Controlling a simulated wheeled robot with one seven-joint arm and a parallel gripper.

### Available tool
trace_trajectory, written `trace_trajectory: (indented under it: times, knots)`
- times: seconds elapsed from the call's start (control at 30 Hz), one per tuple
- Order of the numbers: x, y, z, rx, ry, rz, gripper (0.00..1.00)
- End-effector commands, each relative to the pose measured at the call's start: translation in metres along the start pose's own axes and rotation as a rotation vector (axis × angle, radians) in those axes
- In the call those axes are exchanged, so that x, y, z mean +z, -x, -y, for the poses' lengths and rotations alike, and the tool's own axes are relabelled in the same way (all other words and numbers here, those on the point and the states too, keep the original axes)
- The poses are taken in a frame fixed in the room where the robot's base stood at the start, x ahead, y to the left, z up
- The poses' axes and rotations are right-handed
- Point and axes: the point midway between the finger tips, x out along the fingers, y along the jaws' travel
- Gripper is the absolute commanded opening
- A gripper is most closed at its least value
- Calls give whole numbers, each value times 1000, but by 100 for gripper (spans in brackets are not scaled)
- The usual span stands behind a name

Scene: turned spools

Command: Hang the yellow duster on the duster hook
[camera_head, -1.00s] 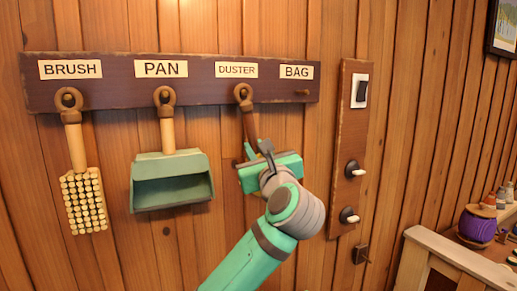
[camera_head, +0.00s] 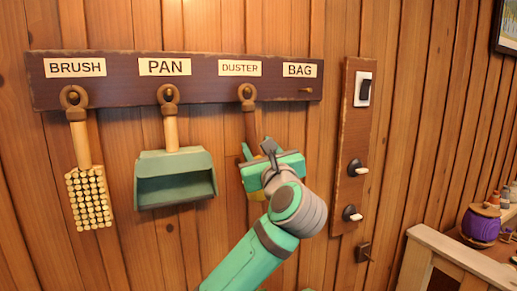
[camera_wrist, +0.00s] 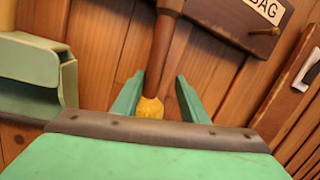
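The yellow duster hangs by the ring at the top of its brown handle (camera_head: 250,124) on the duster hook (camera_head: 246,92), under the DUSTER label. The ring looks to be around the hook. The handle hangs nearly straight down. My gripper (camera_head: 257,152) is in front of its lower part and hides most of the yellow head. In the wrist view my gripper (camera_wrist: 160,97) has its two green fingers spread apart. The handle and a bit of the yellow duster head (camera_wrist: 150,108) show between them, closer to the left finger, with a gap on the right.
A brush (camera_head: 88,198) and a green pan (camera_head: 175,180) hang to the left on the dark rack board (camera_head: 120,94). The BAG peg (camera_head: 306,90) is empty. A panel (camera_head: 353,130) with a switch and knobs is to the right. A wooden rail (camera_head: 462,258) stands at lower right.

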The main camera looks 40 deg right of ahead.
Motion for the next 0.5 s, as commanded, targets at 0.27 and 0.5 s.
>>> trace_trajectory:
  times: [0.27, 0.5]
  knots:
    - [0, 2, 0, 0, 0, 0, 40]
    - [1, 34, -1, -1, 0, 2, 40]
